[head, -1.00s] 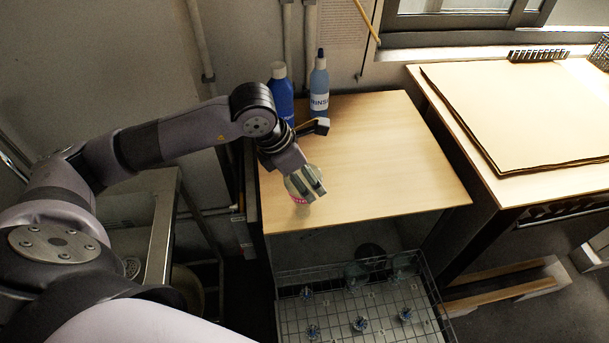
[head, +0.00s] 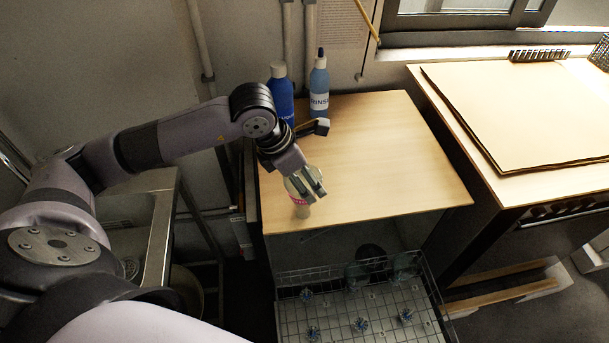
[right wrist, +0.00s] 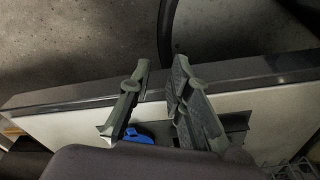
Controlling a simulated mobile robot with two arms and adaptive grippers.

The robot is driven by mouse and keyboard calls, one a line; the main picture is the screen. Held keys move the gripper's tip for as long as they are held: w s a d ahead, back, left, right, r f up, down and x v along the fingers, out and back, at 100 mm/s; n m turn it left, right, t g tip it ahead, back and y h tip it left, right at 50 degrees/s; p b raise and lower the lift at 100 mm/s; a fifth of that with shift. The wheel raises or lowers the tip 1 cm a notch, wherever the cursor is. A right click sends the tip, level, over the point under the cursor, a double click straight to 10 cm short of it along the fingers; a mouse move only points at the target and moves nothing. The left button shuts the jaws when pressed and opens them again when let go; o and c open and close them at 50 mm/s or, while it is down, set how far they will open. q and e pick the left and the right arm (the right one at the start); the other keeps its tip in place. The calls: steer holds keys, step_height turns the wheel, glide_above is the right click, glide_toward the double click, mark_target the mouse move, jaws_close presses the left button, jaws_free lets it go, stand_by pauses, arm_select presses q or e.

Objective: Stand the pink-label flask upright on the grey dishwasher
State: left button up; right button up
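The pink-label flask (head: 301,208) is in the head view, at the front left of a light wood top (head: 385,165). Its pale lower part and a strip of pink label show below my left gripper (head: 311,188). The gripper's fingers lie along the flask and appear shut on it; they hide part of it. I cannot tell whether its base touches the top. The wood top covers the unit with the pulled-out wire rack (head: 385,310), apparently the dishwasher. In the right wrist view my right gripper (right wrist: 160,80) is open, its fingers apart with nothing gripped.
A blue bottle (head: 281,92) and a RINSE bottle (head: 319,88) stand at the back left of the wood top. The rest of that top is clear. A bench (head: 520,110) stands at right and a sink (head: 130,240) at left. The rack holds glassware.

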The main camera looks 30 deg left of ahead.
arm_select(q)
steer(key=o, duration=0.4)
steer(key=shift+o, duration=0.2)
steer(key=v, duration=1.2)
steer(key=shift+r, duration=0.1)
